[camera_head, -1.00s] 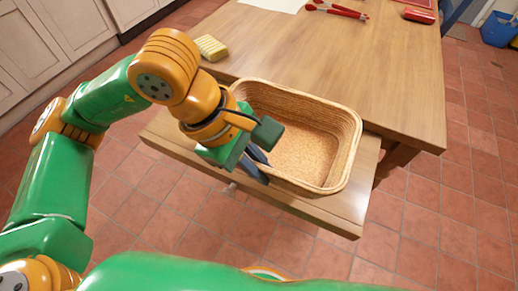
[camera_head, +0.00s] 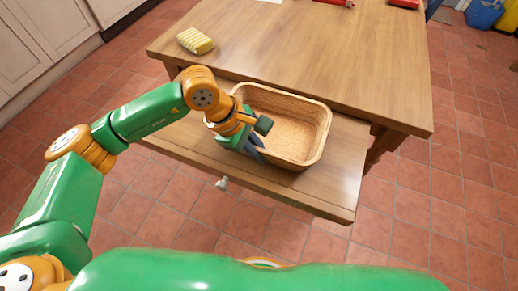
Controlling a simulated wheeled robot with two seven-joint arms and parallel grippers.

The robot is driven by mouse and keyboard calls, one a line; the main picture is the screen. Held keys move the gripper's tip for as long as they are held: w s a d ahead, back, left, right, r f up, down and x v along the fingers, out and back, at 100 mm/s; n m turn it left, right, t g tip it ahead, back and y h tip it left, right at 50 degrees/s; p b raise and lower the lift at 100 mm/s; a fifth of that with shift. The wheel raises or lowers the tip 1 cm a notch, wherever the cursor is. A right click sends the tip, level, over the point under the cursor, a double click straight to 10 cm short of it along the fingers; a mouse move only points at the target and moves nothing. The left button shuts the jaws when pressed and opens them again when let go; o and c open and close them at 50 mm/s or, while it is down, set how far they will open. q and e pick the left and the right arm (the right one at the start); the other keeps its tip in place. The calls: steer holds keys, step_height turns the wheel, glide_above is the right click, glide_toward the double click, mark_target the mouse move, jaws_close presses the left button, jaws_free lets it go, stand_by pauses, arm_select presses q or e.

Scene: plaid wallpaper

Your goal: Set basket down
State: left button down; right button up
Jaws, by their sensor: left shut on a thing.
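The basket (camera_head: 318,137) is a tan woven rectangular tub with an open top and an empty cork-coloured floor. It is over the wooden drawer (camera_head: 327,193) pulled out from the table's front. Whether the basket rests on the drawer or hangs just above it is hard to tell. My left gripper (camera_head: 259,144) is shut on the basket's near-left wall, with its fingers at the rim. The gripper hides that corner. My right gripper is not in view.
The wooden table (camera_head: 330,60) has a wide clear top. A yellow sponge (camera_head: 196,41) lies at its left, red items (camera_head: 403,4) at its far edge. A drawer knob (camera_head: 222,184) sticks out in front. Tiled floor (camera_head: 420,225) is free at right.

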arm_select(q)
steer(key=c, duration=1)
jaws_free()
steer(key=shift+o, duration=0.2)
steer(key=v, duration=1.2)
steer(key=shift+r+p, duration=0.2)
steer(key=shift+p, duration=0.2)
